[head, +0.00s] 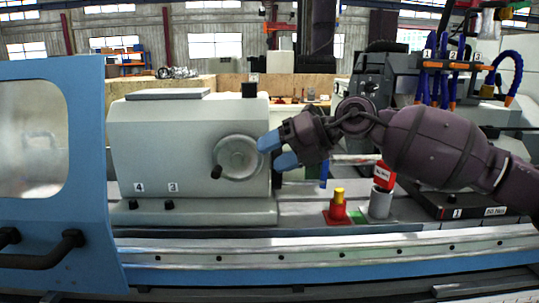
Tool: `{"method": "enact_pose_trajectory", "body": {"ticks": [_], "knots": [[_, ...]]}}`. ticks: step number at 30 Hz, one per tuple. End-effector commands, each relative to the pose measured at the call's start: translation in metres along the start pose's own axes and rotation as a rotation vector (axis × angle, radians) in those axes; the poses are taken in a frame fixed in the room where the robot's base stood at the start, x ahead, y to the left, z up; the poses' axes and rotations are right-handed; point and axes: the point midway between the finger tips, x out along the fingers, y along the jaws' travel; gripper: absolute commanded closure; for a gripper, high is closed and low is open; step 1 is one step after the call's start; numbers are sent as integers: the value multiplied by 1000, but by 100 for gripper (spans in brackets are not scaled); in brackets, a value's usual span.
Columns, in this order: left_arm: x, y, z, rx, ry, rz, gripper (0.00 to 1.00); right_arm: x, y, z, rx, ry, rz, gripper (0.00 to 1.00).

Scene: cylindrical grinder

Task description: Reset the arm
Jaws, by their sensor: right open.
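My right arm comes in from the right across the machine. My right gripper (272,152) is open, with its blue fingertips pointing left. In the picture its fingertips lie at the right edge of the handwheel (237,157) on the grey machine housing (185,132). I cannot tell whether they touch it. Nothing shows between the fingers. My left gripper and left arm are not in view.
A blue door (88,110) with black handles stands at the left. Below my right arm are a red holder with a yellow top (338,210) and a grey cylinder (380,203) with a red piece (383,173). Blue hoses (507,65) curve at the upper right. A blue rail runs along the front.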

Motion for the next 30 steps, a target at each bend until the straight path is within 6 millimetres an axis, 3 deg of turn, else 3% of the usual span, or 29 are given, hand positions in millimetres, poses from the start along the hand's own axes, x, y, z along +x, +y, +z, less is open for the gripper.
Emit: {"method": "enact_pose_trajectory", "body": {"ticks": [3,5,11,20,26,30], "knots": [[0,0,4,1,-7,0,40,15,26,-9,68,-83,267,40],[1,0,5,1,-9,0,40,18,34,-11,126,-141,389,40],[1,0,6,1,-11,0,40,13,23,-15,381,-338,663,40],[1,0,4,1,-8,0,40,0,-55,-35,833,-613,836,40],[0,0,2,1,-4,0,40,-6,-125,-70,1145,-765,859,40],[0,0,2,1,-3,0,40,-8,-174,-106,1355,-856,854,40]]}}
